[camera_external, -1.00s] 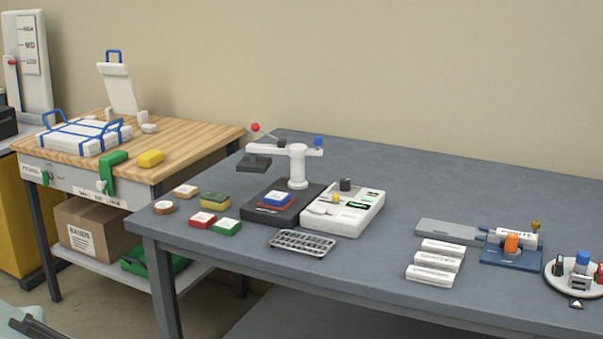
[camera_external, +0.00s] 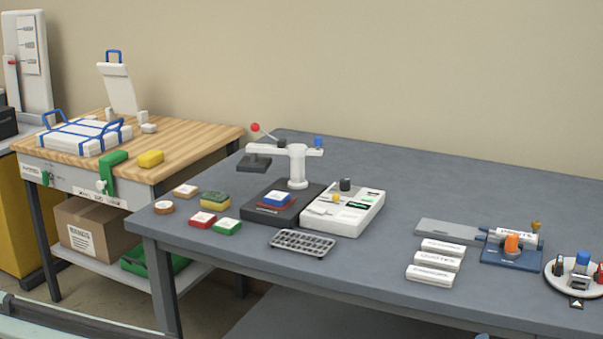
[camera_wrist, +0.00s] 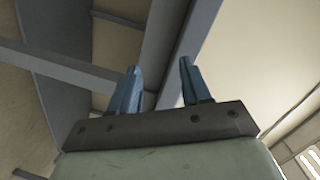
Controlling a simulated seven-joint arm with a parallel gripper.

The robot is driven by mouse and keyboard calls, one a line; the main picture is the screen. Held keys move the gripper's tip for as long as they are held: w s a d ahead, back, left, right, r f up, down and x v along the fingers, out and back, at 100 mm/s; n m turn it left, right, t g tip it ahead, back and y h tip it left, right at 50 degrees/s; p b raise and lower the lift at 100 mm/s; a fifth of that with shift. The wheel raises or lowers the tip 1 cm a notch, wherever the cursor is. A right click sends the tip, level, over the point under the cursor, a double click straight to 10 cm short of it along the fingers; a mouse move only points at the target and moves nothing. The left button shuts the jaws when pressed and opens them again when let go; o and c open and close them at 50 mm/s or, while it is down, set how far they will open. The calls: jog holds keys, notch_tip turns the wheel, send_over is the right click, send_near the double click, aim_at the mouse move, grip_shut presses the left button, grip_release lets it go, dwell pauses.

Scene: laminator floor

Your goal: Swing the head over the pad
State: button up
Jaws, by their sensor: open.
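The press stands on the grey table in the external view, with a white post (camera_external: 297,168) and a white swing arm. Its dark head (camera_external: 254,163) hangs at the left end of the arm, off to the left of the pad. A red-knobbed lever (camera_external: 255,127) rises above the arm, and a blue knob (camera_external: 318,142) sits at its right end. The dark base with the pad (camera_external: 258,209) carries a small stack with a blue and white top (camera_external: 277,198). My gripper (camera_wrist: 157,82) is open and empty in the wrist view, with two blue fingers apart, far from the press.
A white control box (camera_external: 352,213) adjoins the base. A slotted grey tray (camera_external: 303,243) and several coloured blocks (camera_external: 214,200) lie in front. White boxes (camera_external: 436,258), a blue fixture (camera_external: 511,250) and a round turntable (camera_external: 575,290) stand to the right. The table's back right is clear.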

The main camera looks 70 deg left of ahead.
jog(key=w+d+r+n+t+y, duration=0.1)
jog(key=w+d+r, duration=0.15)
jog(key=r, duration=0.25)
jog(key=w+d+r+t, duration=0.1)
jog(key=w+r, duration=0.2)
jog(key=r, duration=0.2)
jog(key=w+a+r+n+g+y, duration=0.1)
jog(key=w+a+r+n+y, duration=0.2)
jog(key=a, duration=0.4)
jog(key=n+g, duration=1.6)
jog(key=n, duration=0.4)
send_near(320, 139)
jog(key=shift+y, duration=0.4)
jog(key=x, duration=1.1)
jog(key=shift+f, duration=0.4)
jog(key=shift+c, duration=0.5)
grip_shut()
